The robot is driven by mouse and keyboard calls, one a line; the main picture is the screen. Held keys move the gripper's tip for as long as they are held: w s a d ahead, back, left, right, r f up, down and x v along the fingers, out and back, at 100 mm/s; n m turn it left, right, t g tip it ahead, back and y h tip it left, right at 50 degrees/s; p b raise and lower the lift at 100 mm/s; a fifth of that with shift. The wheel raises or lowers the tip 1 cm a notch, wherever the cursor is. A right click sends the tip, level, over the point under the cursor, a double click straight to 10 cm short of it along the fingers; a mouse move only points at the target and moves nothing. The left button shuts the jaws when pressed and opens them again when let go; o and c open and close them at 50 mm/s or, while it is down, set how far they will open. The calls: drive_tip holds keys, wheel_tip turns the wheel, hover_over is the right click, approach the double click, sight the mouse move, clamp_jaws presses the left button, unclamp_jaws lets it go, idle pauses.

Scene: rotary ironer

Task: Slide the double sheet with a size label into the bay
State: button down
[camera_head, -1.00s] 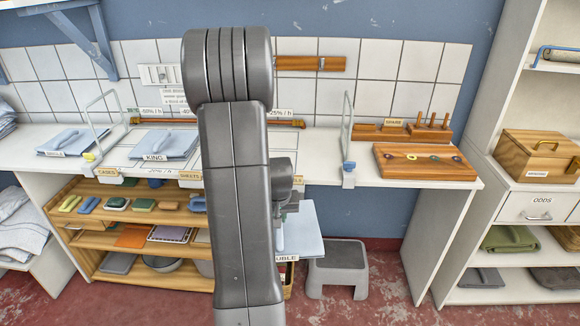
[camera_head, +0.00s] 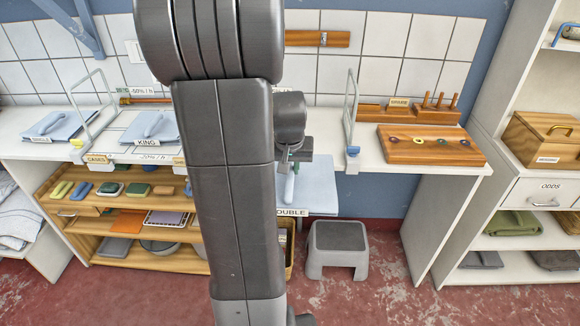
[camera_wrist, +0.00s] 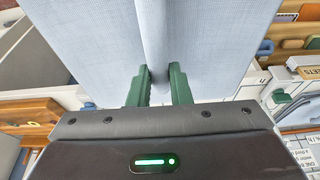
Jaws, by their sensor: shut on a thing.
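The double sheet (camera_head: 318,185) is a pale blue folded slab with a raised ridge and a label reading "DOUBLE" on its near edge. My gripper (camera_head: 290,168) is shut on its ridge and holds it in front of the counter's front edge. In the wrist view my green fingers (camera_wrist: 160,80) close on either side of the ridge of the sheet (camera_wrist: 205,40). A king sheet (camera_head: 158,124) and another labelled sheet (camera_head: 62,124) lie on the counter (camera_head: 375,180) to the left. My arm hides the counter's middle, so I cannot make out an empty bay.
Wire guards (camera_head: 351,115) and (camera_head: 92,110) stand on the counter. A wooden board (camera_head: 432,155) and peg rack (camera_head: 436,112) sit at the right. A grey step stool (camera_head: 337,245) stands below, and wooden shelves (camera_head: 125,225) are at the left.

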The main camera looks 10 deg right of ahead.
drive_tip(key=w+d+p, duration=0.3)
drive_tip(key=w+p, duration=0.1)
drive_tip(key=w, duration=0.7)
drive_tip(key=w+d+p, duration=0.3)
drive_tip(key=w, duration=0.8)
drive_tip(key=w+d+p, duration=0.3)
drive_tip(key=w+p, duration=0.1)
drive_tip(key=w, duration=0.8)
drive_tip(key=shift+b+x, duration=1.2)
drive_tip(key=shift+x, duration=1.55)
drive_tip(key=shift+s+d, duration=0.1)
drive_tip(key=shift+d, duration=0.05)
drive_tip(key=shift+f, duration=0.35)
drive_tip(key=c, duration=1.3)
unclamp_jaws()
drive_tip(key=shift+r, duration=0.1)
drive_tip(key=shift+o, duration=0.2)
drive_tip(key=shift+b, duration=0.3)
